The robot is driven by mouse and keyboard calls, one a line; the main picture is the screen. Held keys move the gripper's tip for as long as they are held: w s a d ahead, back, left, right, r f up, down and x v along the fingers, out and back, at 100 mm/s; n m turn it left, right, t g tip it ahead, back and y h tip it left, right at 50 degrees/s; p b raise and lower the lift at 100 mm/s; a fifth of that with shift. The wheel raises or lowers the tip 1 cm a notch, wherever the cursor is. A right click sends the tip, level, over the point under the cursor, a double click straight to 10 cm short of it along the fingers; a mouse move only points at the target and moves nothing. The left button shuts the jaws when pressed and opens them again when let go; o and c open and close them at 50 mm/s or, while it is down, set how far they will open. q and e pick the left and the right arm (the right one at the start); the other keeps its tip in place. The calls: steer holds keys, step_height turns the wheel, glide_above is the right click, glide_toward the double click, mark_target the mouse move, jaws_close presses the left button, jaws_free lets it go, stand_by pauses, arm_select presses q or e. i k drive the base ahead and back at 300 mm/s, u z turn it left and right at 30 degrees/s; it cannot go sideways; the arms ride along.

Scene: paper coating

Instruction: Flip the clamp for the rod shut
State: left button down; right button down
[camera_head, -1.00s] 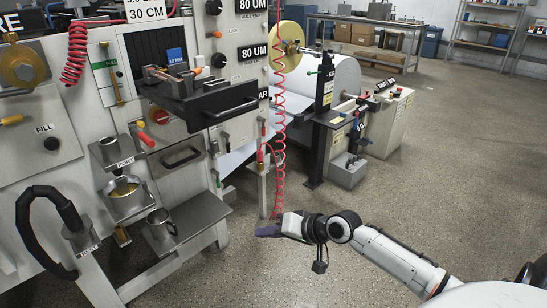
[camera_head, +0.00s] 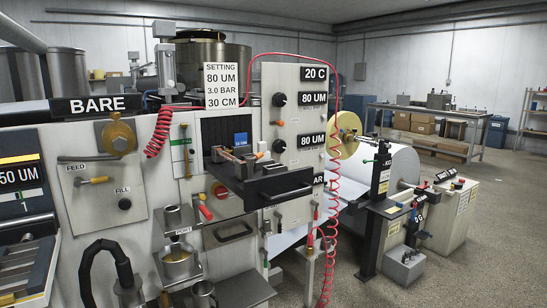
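Neither of my grippers is in view.
A dial panel (camera_head: 292,130) stands right of the drawer. A red coiled hose (camera_head: 335,200) hangs right of it. A tube (camera_head: 95,255), a cup (camera_head: 177,262) and a mug (camera_head: 203,293) are below left. A paper roll (camera_head: 395,168) stands right; floor is clear at far right.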

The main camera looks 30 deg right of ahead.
mark_target(251, 161)
steer(key=z, duration=0.55)
steer(key=i, duration=0.75)
steer(key=u, duration=0.1)
